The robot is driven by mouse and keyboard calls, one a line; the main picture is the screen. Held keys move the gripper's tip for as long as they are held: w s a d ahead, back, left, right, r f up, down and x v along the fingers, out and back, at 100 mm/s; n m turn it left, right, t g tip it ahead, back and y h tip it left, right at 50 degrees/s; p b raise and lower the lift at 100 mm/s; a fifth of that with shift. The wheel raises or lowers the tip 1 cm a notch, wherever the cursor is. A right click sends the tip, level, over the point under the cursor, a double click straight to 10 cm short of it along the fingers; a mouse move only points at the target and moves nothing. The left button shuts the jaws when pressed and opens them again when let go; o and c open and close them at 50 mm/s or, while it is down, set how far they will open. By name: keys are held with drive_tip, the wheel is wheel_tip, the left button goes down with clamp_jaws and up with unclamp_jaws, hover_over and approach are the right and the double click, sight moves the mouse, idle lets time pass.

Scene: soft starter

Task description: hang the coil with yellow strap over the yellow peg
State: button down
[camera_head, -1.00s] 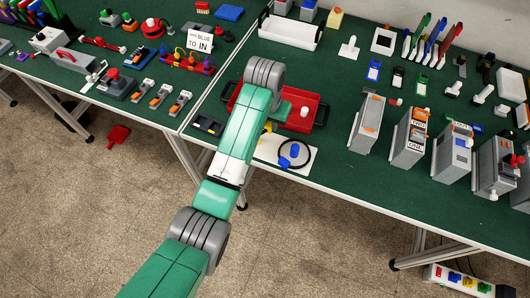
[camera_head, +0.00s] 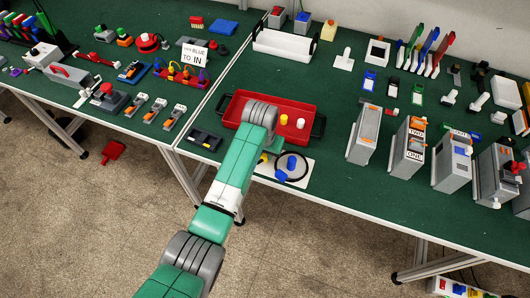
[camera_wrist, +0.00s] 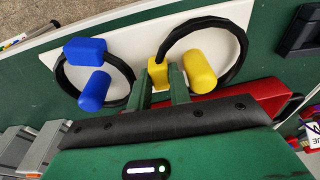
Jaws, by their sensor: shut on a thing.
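In the wrist view, a black coil (camera_wrist: 241,57) with a yellow strap (camera_wrist: 157,73) shows over a white board. My gripper (camera_wrist: 168,76) is shut on this coil at the strap. The yellow peg (camera_wrist: 199,70) appears inside the coil's loop; I cannot tell how far down the peg the coil sits. In the head view, my arm hides the fingers and most of this coil; a bit of yellow (camera_head: 263,157) shows beside the wrist.
On the same board (camera_wrist: 135,45), a second black coil with a blue strap (camera_wrist: 85,51) loops around a blue peg (camera_wrist: 95,91). A red tray (camera_head: 309,113) with black handles stands behind the board. Grey boxes (camera_head: 364,134) stand to the right.

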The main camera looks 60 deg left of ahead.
drive_tip(key=shift+f, duration=0.1)
drive_tip(key=c, duration=1.6)
unclamp_jaws()
drive_tip(key=shift+o, duration=0.2)
wheel_tip(320, 180, up, 12)
drive_tip(key=s+d+p, duration=0.1)
drive_tip(key=p, duration=0.1)
drive_tip(key=shift+s+p, duration=0.2)
drive_tip(key=shift+p, duration=0.2)
drive_tip(key=shift+d, duration=0.1)
